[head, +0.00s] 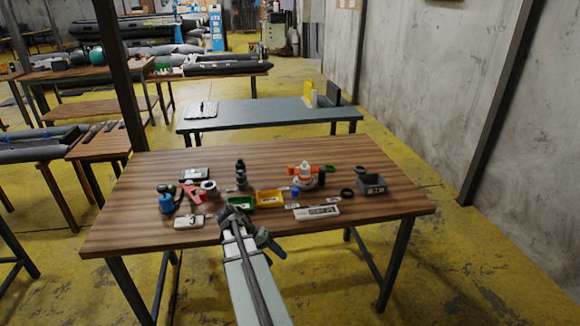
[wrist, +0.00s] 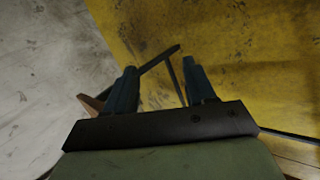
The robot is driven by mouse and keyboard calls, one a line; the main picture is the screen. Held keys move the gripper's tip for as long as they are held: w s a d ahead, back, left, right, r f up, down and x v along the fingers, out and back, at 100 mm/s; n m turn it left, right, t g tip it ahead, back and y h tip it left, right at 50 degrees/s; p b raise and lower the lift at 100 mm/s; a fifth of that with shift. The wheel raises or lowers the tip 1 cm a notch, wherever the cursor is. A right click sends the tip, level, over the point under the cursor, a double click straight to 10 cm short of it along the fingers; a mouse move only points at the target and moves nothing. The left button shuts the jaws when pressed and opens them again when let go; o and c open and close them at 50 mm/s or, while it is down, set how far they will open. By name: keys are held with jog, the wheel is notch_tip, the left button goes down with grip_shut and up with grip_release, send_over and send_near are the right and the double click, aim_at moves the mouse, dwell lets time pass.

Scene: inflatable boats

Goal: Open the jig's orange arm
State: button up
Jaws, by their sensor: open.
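The jig stands on the wooden table right of the middle in the head view, with a light round base (head: 308,183) and an orange arm (head: 297,169) across its top. The orange arm looks about level, but it is too small to tell whether it is closed. My gripper (head: 262,238) is near the table's front edge, left of and nearer than the jig, and touches nothing that I can see. In the wrist view my gripper (wrist: 160,85) is open and empty, with the fingers apart. The jig does not show in the wrist view.
A green bin (head: 241,203) and a yellow bin (head: 270,198) stand near my gripper. A dark bottle-like part (head: 241,174) stands behind them. The table's right front is clear.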

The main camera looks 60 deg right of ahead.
jog(key=s+d+r+m, duration=0.1)
jog(key=d+r+m, duration=0.2)
jog(key=d+r, duration=0.5)
jog(key=m+t, duration=0.6)
jog(key=m, duration=0.1)
send_near(291, 167)
jog(key=shift+h, duration=0.4)
jog(key=x, duration=0.8)
jog(key=shift+a+f, duration=0.1)
jog(key=shift+f, duration=0.25)
grip_shut()
